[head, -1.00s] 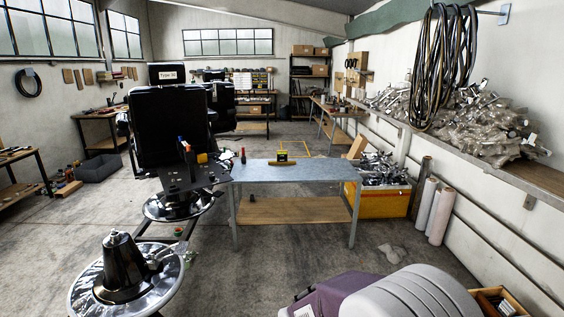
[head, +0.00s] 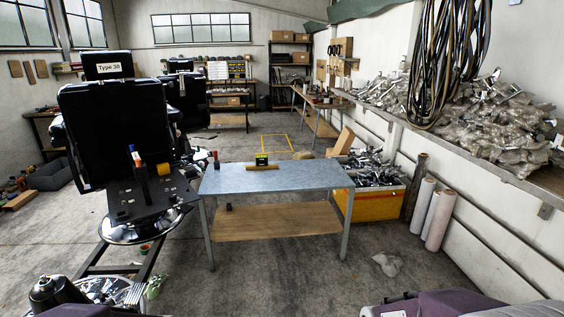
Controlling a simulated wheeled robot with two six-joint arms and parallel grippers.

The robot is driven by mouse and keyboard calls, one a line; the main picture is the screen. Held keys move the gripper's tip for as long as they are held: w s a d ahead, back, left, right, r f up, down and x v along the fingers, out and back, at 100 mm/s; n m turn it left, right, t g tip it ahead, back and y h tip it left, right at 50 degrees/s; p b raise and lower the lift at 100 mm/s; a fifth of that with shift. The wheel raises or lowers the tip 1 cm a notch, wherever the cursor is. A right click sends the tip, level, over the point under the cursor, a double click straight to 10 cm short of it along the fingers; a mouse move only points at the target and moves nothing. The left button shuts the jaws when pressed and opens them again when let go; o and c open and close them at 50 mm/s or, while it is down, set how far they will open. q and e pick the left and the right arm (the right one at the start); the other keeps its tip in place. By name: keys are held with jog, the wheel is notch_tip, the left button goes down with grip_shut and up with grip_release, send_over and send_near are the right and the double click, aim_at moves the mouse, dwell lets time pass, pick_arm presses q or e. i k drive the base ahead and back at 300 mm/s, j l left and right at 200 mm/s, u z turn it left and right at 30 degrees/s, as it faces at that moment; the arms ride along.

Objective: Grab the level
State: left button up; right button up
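A small yellow and black thing (head: 261,159), perhaps the level, stands near the back edge of the metal-topped table (head: 300,178). A flat tan bar (head: 262,168) lies just in front of it; I cannot tell which of the two is the level. A red-topped dark bottle (head: 216,158) stands at the table's back left corner. Neither of my grippers shows in the head view.
A black barber chair (head: 112,120) with a dark seat plate stands left of the table. A yellow bin of metal parts (head: 372,203) and upright rolls (head: 440,220) stand to the right. A purple and grey seat (head: 440,305) is at the bottom right.

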aim_at(262, 160)
jog(key=i+l, duration=0.15)
jog(key=i, duration=1.2)
jog(key=i+l, duration=0.2)
jog(key=i, duration=1.15)
jog(key=i+l+u, duration=0.15)
jog(key=i, duration=0.35)
jog(key=i+l+u, duration=0.15)
jog(key=i, duration=0.35)
jog(key=i+l+u, duration=0.2)
jog(key=i, duration=0.3)
